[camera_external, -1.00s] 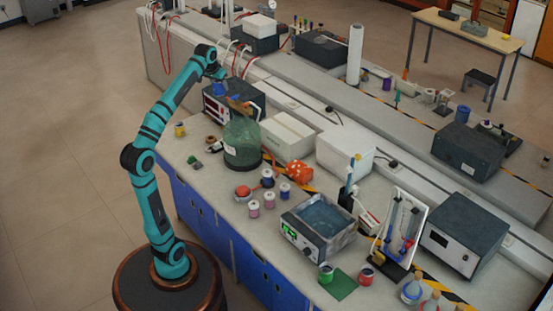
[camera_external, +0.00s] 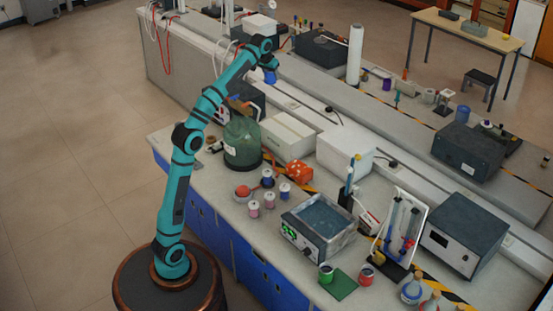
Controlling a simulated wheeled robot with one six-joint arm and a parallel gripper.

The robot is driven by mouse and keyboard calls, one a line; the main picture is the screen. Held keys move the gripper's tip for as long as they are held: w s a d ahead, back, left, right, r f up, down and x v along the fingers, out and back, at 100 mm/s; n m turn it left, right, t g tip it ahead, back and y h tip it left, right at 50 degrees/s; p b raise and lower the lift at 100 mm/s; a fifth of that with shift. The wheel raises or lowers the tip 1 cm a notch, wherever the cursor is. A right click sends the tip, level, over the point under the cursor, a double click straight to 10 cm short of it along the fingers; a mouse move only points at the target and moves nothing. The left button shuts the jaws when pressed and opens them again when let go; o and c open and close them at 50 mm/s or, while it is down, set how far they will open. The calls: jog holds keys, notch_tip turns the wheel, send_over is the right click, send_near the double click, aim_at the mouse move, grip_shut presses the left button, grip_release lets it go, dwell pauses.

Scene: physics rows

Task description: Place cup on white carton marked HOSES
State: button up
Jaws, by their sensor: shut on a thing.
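My gripper (camera_external: 269,70) is shut on a small blue cup (camera_external: 270,77) and holds it in the air, above the far side of the near bench. Two pale cartons stand below it and to the right. One is a cream-white carton (camera_external: 287,136) with small lettering on its front that is too small to read. The other is a larger plain white box (camera_external: 345,152) to its right. I cannot tell by reading which is marked HOSES. The tops of both look clear. The cup is apart from both.
A green jar (camera_external: 241,143) stands left of the cream-white carton. A dark instrument (camera_external: 245,99) stands behind the jar. An orange spotted item (camera_external: 299,172), several small spools and a grey bath (camera_external: 319,219) stand in front. A raised shelf (camera_external: 300,95) runs behind.

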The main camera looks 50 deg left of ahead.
jog(key=w+d+f, duration=0.2)
jog(key=w+d, duration=0.1)
jog(key=w, duration=0.3)
send_over(289, 129)
jog(key=s, duration=0.2)
jog(key=f, duration=2.8)
jog(key=shift+s+d+f, duration=0.1)
jog(key=shift+d+f, duration=0.3)
jog(key=shift+f, duration=0.15)
jog(key=o, duration=1)
jog(key=shift+c, duration=0.2)
jog(key=v, duration=1.2)
jog(key=shift+s, duration=0.1)
